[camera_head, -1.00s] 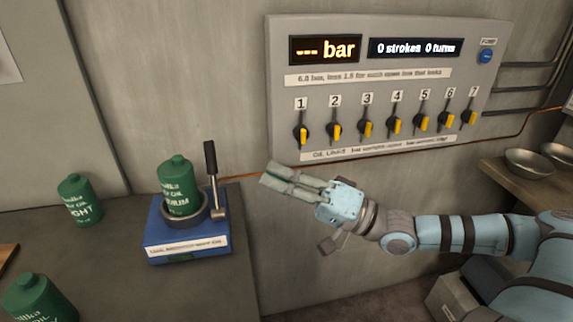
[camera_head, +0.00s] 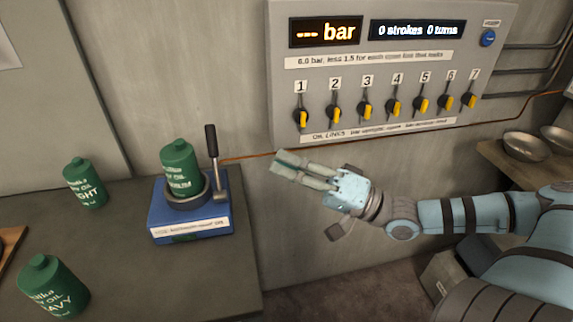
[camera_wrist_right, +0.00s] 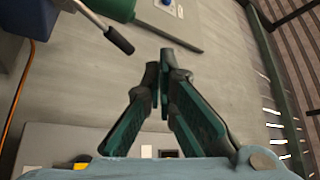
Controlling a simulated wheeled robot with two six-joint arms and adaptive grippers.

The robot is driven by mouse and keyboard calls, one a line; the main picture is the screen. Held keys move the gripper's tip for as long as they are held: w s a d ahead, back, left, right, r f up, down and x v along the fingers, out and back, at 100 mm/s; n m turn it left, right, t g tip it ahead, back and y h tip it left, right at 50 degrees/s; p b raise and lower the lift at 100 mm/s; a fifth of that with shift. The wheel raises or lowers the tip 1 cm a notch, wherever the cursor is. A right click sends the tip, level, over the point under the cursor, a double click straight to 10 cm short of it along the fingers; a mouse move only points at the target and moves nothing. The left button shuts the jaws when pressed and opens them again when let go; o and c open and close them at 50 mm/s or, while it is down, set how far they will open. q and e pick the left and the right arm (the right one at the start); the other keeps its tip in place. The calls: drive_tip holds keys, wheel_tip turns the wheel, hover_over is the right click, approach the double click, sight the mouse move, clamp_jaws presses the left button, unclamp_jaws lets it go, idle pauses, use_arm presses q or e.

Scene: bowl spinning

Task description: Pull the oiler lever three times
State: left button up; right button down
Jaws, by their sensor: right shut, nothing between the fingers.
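The oiler (camera_head: 190,222) is a blue box on the bench at left, with a green MEDIUM oil bottle (camera_head: 180,168) standing in its round cup. Its lever (camera_head: 213,160) stands nearly upright at the cup's right side, with a black grip on top. The black grip also shows in the right wrist view (camera_wrist_right: 119,41), left of the fingers. My right gripper (camera_head: 281,162) is shut and empty, to the right of the lever and apart from it, in front of the wall. The display panel (camera_head: 418,30) reads 0 strokes 0 turns. My left gripper is not in view.
A LIGHT oil bottle (camera_head: 85,184) and a HEAVY oil bottle (camera_head: 52,288) stand on the bench (camera_head: 125,275). A wall panel (camera_head: 400,75) carries several yellow-handled valves. Metal bowls (camera_head: 524,145) sit on a shelf at right. The space between lever and right gripper is clear.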

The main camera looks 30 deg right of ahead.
drive_tip(key=w+d+m+g+h+p, duration=0.1)
drive_tip(key=w+d+m+h+p, duration=0.75)
drive_tip(key=w+d+p, duration=0.2)
drive_tip(key=w+a+m+g+y+p, duration=0.1)
drive_tip(key=a+m+g+y+p, duration=0.1)
drive_tip(key=a, duration=0.4)
drive_tip(key=shift+w+g+y+p, duration=0.35)
drive_tip(key=shift+g+y+p, duration=0.25)
drive_tip(key=shift+g+y, duration=0.55)
drive_tip(key=shift+w+a+f, duration=0.1)
drive_tip(key=shift+f, duration=0.05)
